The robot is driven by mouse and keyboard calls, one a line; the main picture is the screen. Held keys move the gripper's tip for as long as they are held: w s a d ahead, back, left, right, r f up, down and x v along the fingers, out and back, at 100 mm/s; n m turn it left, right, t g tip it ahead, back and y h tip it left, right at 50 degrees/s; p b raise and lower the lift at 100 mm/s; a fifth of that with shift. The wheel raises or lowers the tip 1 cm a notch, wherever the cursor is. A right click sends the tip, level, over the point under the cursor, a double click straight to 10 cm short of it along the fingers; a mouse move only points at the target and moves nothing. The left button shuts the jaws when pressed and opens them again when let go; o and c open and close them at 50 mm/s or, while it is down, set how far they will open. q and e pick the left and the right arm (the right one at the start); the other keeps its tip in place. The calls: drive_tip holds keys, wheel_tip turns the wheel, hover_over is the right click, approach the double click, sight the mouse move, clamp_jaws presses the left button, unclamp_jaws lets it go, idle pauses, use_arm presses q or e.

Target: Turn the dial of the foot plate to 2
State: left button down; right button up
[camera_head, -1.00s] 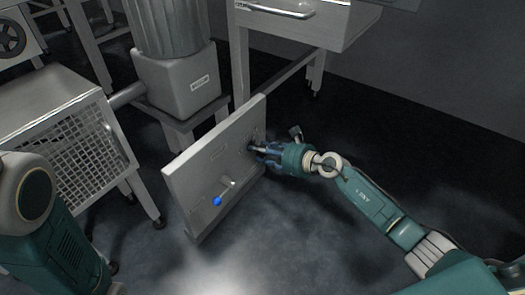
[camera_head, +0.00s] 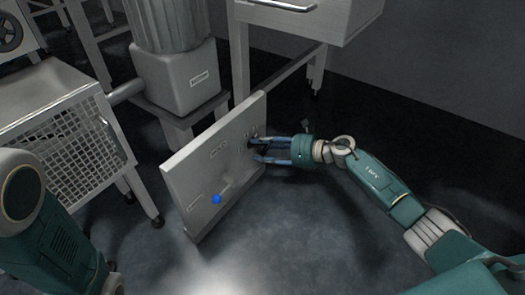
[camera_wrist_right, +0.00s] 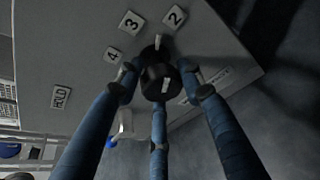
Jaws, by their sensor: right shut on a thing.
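The foot plate (camera_head: 190,180) is a grey upright panel standing on the floor in the head view. Its dial (camera_wrist_right: 160,82) is a black knob with a white mark on its face, in the middle of the right wrist view. A white pointer (camera_wrist_right: 158,42) at the dial's edge lies between the labels 3 (camera_wrist_right: 131,22) and 2 (camera_wrist_right: 174,17). Label 4 (camera_wrist_right: 112,55) is further left. My right gripper (camera_head: 254,149) has its blue fingers around the dial and is shut on it; the fingers partly hide it. My left gripper is out of view.
A blue-knobbed lever (camera_head: 216,199) sticks out low on the plate. A grey machine (camera_head: 180,80) stands behind it, a mesh-sided box (camera_head: 85,145) to the left and a drawer table (camera_head: 290,30) behind right. The floor right of the plate is clear.

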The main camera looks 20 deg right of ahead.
drive_tip(key=shift+w+d+r+m+y+b, duration=0.1)
drive_tip(key=shift+w+d+m+y+b, duration=0.15)
drive_tip(key=shift+m, duration=0.25)
drive_tip(key=shift+w+d+r+m+y+b, duration=0.1)
drive_tip(key=shift+m+y+b, duration=0.2)
drive_tip(key=shift+m, duration=0.2)
drive_tip(key=o, duration=0.9)
drive_tip(key=shift+o, duration=0.9)
drive_tip(key=shift+s+a+f, duration=0.1)
drive_tip(key=shift+s+f, duration=0.05)
drive_tip(key=shift+g, duration=0.3)
drive_tip(key=v, duration=1.2)
